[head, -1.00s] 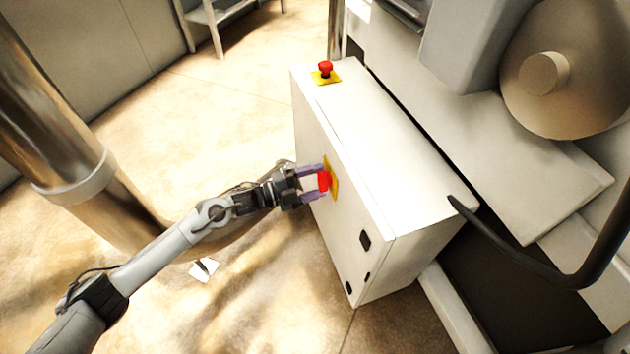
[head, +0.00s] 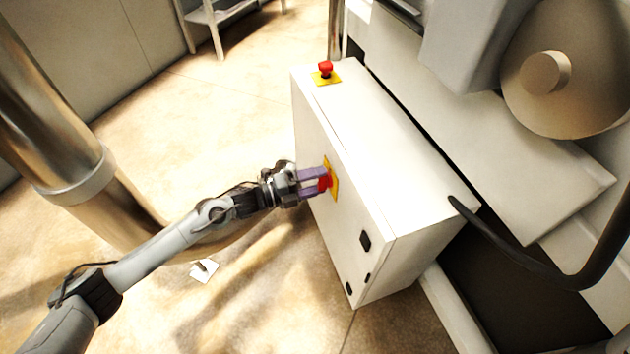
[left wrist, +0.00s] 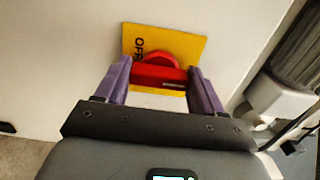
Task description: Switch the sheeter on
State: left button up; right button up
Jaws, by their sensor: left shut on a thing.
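The sheeter's white cabinet (head: 355,215) stands in the middle of the head view. A red rotary switch (head: 325,183) on a yellow plate (head: 334,179) is on its side face. In the left wrist view the red switch (left wrist: 159,74) has a raised handle, and the yellow plate (left wrist: 189,44) reads "OFF", partly hidden. My left gripper (head: 320,181) is shut on the red switch handle, with a purple finger on either side of it. It also shows in the left wrist view (left wrist: 160,80). My right gripper is not in view.
A red push button (head: 325,68) on a yellow base sits on the cabinet's top. A black bent bar (head: 540,268) and a large round roller part (head: 565,70) are at the right. The floor left of the cabinet is mostly clear.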

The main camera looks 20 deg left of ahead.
pick_arm(q)
jog(key=o, duration=1)
jog(key=shift+o, duration=0.2)
jog(key=p+v, duration=0.4)
jog(key=v, duration=0.6)
jog(key=shift+s+a, duration=0.25)
jog(key=shift+a, duration=0.05)
